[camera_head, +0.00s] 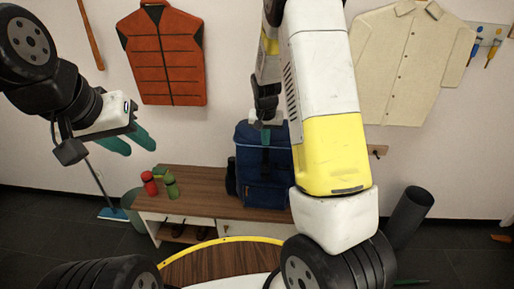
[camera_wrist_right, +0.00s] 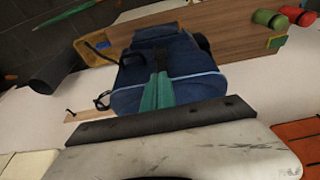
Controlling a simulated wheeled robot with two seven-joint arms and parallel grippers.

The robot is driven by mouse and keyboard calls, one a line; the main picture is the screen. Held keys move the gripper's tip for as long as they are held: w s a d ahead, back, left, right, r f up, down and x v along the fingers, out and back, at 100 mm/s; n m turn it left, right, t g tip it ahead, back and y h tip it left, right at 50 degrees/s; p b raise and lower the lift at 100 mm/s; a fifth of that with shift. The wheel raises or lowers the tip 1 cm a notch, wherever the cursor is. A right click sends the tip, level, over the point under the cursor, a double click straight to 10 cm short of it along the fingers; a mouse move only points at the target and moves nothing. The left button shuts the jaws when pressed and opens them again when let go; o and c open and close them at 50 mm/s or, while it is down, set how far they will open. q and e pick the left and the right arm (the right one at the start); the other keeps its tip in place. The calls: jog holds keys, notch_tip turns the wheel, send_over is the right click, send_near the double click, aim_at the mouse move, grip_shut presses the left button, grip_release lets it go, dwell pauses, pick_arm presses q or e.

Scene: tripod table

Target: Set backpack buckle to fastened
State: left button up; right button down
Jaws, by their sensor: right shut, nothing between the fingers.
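The blue backpack (camera_head: 262,185) stands upright on the wooden bench (camera_head: 205,190); it also fills the upper middle of the right wrist view (camera_wrist_right: 190,65). I cannot make out its buckle or whether it is fastened. My right gripper (camera_head: 266,136) is at the upper front of the backpack in the head view, partly hiding it. In the right wrist view its teal fingers (camera_wrist_right: 157,92) are together and empty, over the backpack; contact cannot be told. My left gripper (camera_head: 130,142) is raised at the left, away from the backpack, with its two teal fingers apart and nothing between them.
A red bottle (camera_head: 150,184) and a green bottle (camera_head: 170,184) stand on the bench left of the backpack. A dark bin (camera_head: 408,214) stands at right. A yellow-rimmed round table (camera_head: 222,262) is in front. An orange vest (camera_head: 163,55) and cream shirt (camera_head: 405,60) hang behind.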

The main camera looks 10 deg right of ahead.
send_near(265, 169)
jog(key=x, duration=0.2)
jog(key=w+x, duration=0.1)
jog(key=x, duration=0.2)
jog(key=shift+w+d+f, duration=0.15)
jog(key=shift+d, duration=0.05)
jog(key=shift+f, duration=0.5)
jog(key=shift+f, duration=1.4)
notch_tip(265, 169, up, 5)
jog(key=shift+w+d+f, duration=0.1)
jog(key=shift+f, duration=0.1)
jog(key=v, duration=0.9)
jog(key=shift+s+r, duration=0.2)
jog(key=shift+r, duration=0.05)
